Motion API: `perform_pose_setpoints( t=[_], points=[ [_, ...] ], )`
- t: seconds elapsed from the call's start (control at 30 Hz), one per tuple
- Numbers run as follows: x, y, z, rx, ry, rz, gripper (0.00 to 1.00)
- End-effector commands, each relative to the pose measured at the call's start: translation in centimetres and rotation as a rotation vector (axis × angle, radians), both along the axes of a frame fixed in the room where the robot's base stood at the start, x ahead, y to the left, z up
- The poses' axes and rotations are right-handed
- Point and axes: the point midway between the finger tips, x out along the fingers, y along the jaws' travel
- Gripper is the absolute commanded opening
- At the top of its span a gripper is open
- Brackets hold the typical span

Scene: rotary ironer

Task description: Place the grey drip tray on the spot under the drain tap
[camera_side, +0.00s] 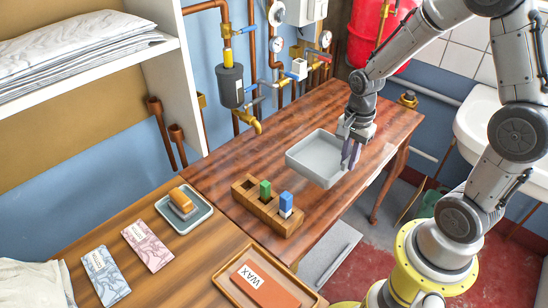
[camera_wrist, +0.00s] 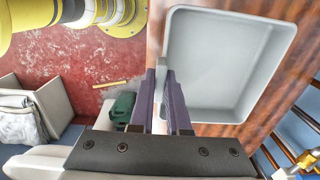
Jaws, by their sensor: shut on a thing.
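The grey drip tray (camera_side: 306,157) is a square, shallow, empty tray over the right part of the reddish wooden table. My gripper (camera_side: 350,153) is shut on the tray's right-hand wall in the side view. The brass drain tap (camera_side: 250,122) sticks out from the wall pipes at the table's back edge, left of the tray. The table below it is clear.
A wooden block holder (camera_side: 260,210) with a green and a blue piece stands left of and nearer than the tray. A small tray with a yellow-topped brush (camera_side: 183,200) lies farther left. Bare tabletop (camera_side: 255,158) lies between tap and tray.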

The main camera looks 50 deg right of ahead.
Motion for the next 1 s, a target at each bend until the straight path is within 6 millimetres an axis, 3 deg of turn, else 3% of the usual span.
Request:
perform_pose_setpoints(
  t=[0.1, 0.2, 0.37, 1.0],
  points=[
    [1.5, -0.1, -3.0, 0.002, 0.007, 0.005, 0.0],
    [1.6, 0.0, -4.9, 0.002, 0.004, 0.01, 0.0],
    [2.3, 0.2, -5.7, 0.0, -0.003, 0.014, 0.0],
    [17.1, 0.3, -5.7, 0.0, -0.004, 0.015, 0.0]
  ],
)
